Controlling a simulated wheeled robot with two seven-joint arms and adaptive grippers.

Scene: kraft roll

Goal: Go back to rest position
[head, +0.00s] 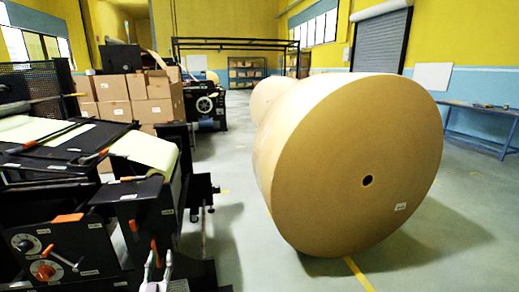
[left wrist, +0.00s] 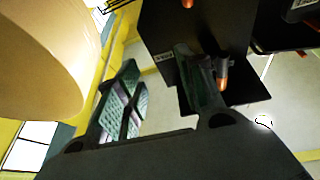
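The large kraft roll (head: 340,150) lies on its side on the floor at centre right in the head view, its round end with a small dark core hole facing me. A tan curved surface, likely the roll (left wrist: 40,60), fills the upper left of the left wrist view. My left gripper (head: 157,274) shows only in small part at the bottom edge of the head view, in front of the black machine. In the left wrist view its two fingers (left wrist: 165,95) are spread apart with nothing between them. My right gripper is in neither view.
The black machine (head: 130,205) with orange-tipped levers stands close on the left; a black part of it (left wrist: 195,40) is near the fingers in the wrist view. Cardboard boxes (head: 135,98) are stacked behind it. Floor is open between machine and roll. A blue bench (head: 480,125) stands far right.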

